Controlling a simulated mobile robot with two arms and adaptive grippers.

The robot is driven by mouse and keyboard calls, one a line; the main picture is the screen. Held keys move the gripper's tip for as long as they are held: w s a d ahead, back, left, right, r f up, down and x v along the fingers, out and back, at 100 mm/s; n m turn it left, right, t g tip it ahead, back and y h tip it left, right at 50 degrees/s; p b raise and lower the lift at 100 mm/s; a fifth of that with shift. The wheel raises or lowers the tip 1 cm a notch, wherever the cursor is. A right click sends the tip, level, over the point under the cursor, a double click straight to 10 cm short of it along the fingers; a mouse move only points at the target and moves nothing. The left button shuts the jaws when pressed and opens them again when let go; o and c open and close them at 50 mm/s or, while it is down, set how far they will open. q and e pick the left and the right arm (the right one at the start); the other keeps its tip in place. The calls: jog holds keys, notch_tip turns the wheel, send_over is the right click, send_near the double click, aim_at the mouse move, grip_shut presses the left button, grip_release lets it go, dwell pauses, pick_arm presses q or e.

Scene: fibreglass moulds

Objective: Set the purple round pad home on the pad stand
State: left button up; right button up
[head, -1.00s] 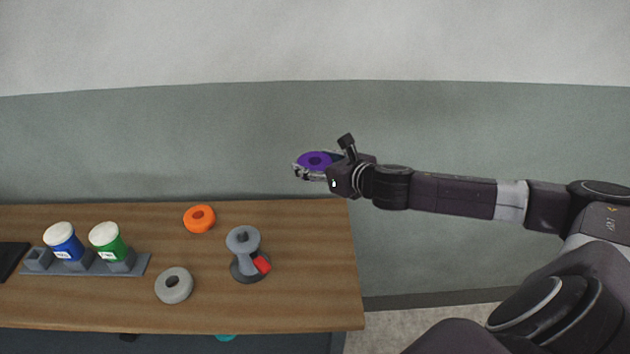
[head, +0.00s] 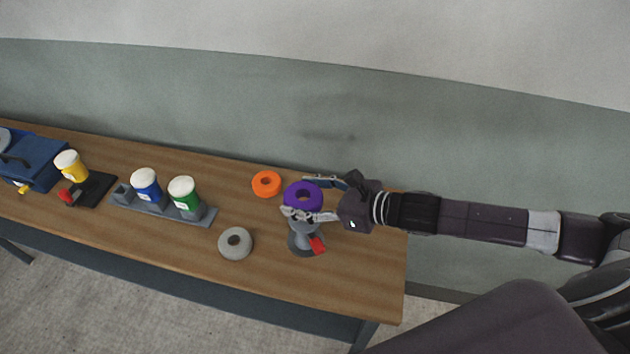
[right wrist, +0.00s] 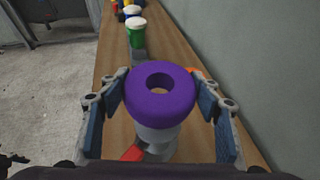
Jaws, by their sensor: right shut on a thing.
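The purple round pad (head: 303,195) is a thick ring with a hole in its middle. My right gripper (head: 305,199) is shut on it, a finger on either side. In the right wrist view the pad (right wrist: 160,101) sits between the two blue-lined fingers. The grey pad stand (head: 304,240), with a red part at its foot, is right below the pad. The stand also shows under the pad in the right wrist view (right wrist: 158,138). The pad hides the stand's top, and I cannot tell whether they touch. My left gripper is not in view.
An orange ring (head: 266,184) lies behind and left of the stand. A grey ring (head: 235,243) lies to its front left. Further left, a grey rack (head: 199,213) holds blue and green tubs. The table's right end is close by, with a wall behind.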

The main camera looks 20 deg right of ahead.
notch_tip(320, 180, down, 2)
jog(key=shift+f+b, duration=0.25)
jog(key=shift+b, duration=0.7)
jog(key=shift+f+b, duration=0.8)
jog(key=shift+f, duration=0.2)
jog(key=shift+f+b, duration=0.55)
jog(key=shift+f, duration=0.1)
jog(key=shift+s+d+f, duration=0.1)
jog(key=shift+s+f, duration=0.05)
jog(key=shift+f, duration=0.15)
jog(key=o, duration=1.1)
jog(key=shift+c, duration=0.2)
jog(key=shift+o, duration=0.4)
jog(key=shift+r, duration=0.1)
